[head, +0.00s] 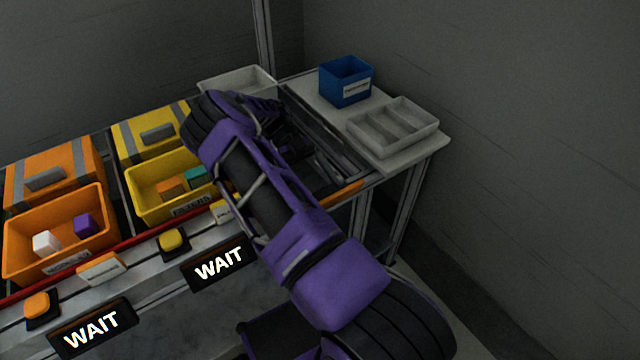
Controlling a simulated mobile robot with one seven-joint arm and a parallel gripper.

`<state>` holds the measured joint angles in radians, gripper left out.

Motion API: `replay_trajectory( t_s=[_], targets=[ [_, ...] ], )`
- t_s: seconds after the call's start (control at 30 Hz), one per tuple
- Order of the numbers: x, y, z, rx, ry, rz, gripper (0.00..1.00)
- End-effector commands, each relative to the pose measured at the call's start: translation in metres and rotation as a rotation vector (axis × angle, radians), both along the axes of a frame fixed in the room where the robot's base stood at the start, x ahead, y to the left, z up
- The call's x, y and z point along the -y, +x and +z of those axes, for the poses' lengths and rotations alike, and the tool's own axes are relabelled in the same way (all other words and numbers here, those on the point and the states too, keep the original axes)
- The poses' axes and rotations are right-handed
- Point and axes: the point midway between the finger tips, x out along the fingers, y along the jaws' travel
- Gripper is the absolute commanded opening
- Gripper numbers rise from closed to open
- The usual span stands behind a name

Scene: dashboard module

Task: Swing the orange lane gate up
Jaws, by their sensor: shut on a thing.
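An orange bar (345,193) runs along the front edge of the right-hand lane. It looks like the orange gate, lies low and roughly level, and its left part is hidden behind my arm. An orange bin (25,262) stands in the left lane with a white block (46,242) and a purple block (85,224) in it. My purple and black arm crosses the middle of the picture. My gripper's fingers are hidden, so I cannot see what they touch.
A red rail (140,240) runs before the orange bin and the yellow bin (150,205). Two black WAIT signs (92,326) and buttons (172,241) line the front. A side table (405,155) holds a blue bin (345,82) and a grey divided tray (393,128).

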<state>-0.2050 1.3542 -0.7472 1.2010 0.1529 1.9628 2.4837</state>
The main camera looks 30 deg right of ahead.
Motion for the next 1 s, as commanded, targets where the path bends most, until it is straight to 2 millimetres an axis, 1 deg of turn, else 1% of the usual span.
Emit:
replay_trajectory(
  t_s=[0.33,0.37,0.4,0.43,0.63,0.73,0.87,1.0],
  targets=[
    [0.001,-0.002,-0.001,-0.007,-0.002,-0.003,0.00],
    [0.001,-0.002,-0.001,-0.007,-0.002,-0.003,0.91],
    [0.001,-0.002,-0.001,-0.007,-0.002,-0.003,0.98],
    [0.000,-0.002,-0.001,-0.006,-0.001,-0.003,1.00],
    [0.000,-0.001,0.000,-0.003,0.000,-0.001,1.00],
    [0.000,0.000,0.005,-0.001,0.000,-0.001,1.00],
    [0.000,0.000,0.023,0.001,0.000,-0.001,1.00],
    [0.000,-0.001,0.053,0.000,0.000,-0.002,1.00]
  ],
)
